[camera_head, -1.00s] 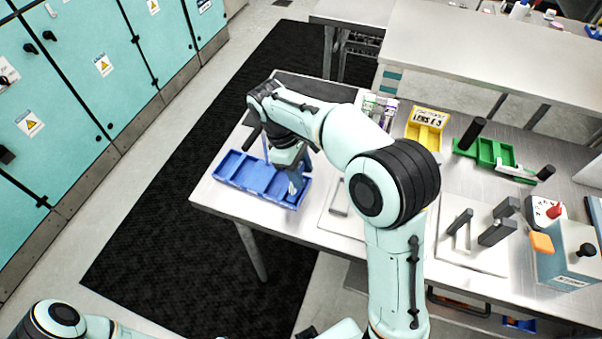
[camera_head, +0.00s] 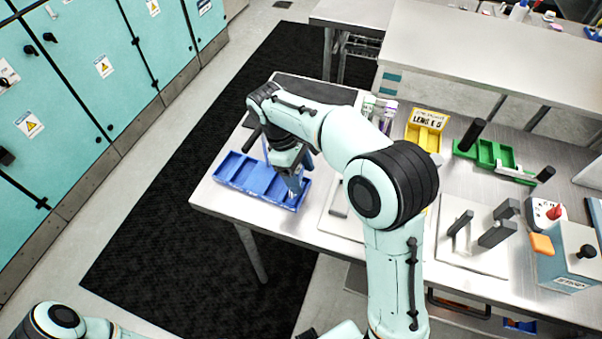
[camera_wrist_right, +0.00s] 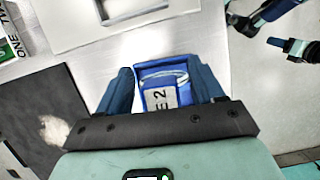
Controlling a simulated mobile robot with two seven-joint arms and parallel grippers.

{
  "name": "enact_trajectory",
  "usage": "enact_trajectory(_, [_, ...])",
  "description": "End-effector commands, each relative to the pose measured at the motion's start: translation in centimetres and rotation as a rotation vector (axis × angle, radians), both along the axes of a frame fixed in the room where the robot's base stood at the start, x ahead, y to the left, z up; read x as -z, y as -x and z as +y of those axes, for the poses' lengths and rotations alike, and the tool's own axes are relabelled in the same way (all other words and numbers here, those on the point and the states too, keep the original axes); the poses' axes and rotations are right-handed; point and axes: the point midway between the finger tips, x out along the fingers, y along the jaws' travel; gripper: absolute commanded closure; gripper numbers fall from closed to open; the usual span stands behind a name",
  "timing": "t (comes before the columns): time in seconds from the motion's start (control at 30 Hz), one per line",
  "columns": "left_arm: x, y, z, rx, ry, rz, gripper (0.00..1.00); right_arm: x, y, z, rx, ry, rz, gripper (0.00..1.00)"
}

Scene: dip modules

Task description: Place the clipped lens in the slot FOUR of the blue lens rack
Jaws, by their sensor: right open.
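The blue lens rack (camera_head: 232,172) lies at the left end of the table, a row of open compartments. My right gripper (camera_head: 293,180) is low over the rack's right end compartment. In the wrist view my right gripper (camera_wrist_right: 162,88) is open, its two blue fingers apart on either side of a blue-walled compartment. The clipped lens (camera_wrist_right: 165,80), clear with a grey clip marked "E 2", sits inside that compartment between the fingers. Whether the fingers touch the clip cannot be told. The slot's number does not show. My left gripper is out of view.
A yellow labelled tray (camera_head: 425,138), a green rack (camera_head: 490,152) and small bottles (camera_head: 380,106) stand farther right on the table. A fixture plate (camera_head: 462,255) with upright posts and a grey-blue box (camera_head: 570,262) are at the right. The rack's other compartments look empty.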

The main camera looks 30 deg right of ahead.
Motion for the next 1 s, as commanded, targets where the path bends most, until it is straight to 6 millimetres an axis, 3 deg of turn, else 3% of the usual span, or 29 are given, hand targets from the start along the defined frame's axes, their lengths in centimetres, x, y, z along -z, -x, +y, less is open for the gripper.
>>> enact_trajectory(0.3, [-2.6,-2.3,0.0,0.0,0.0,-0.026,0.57,-6.7,-2.0,1.3,0.0,-0.001,-0.008,0.33])
enact_trajectory(0.5, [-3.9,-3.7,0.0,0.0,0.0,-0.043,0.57,-9.8,-2.9,2.0,-0.001,-0.001,-0.006,0.33])
enact_trajectory(0.7, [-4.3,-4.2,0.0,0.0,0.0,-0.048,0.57,-10.9,-3.1,2.2,0.0,0.0,-0.001,0.33])
enact_trajectory(1.0, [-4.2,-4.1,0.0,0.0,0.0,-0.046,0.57,-10.9,-3.1,2.3,0.0,0.0,0.0,0.33])
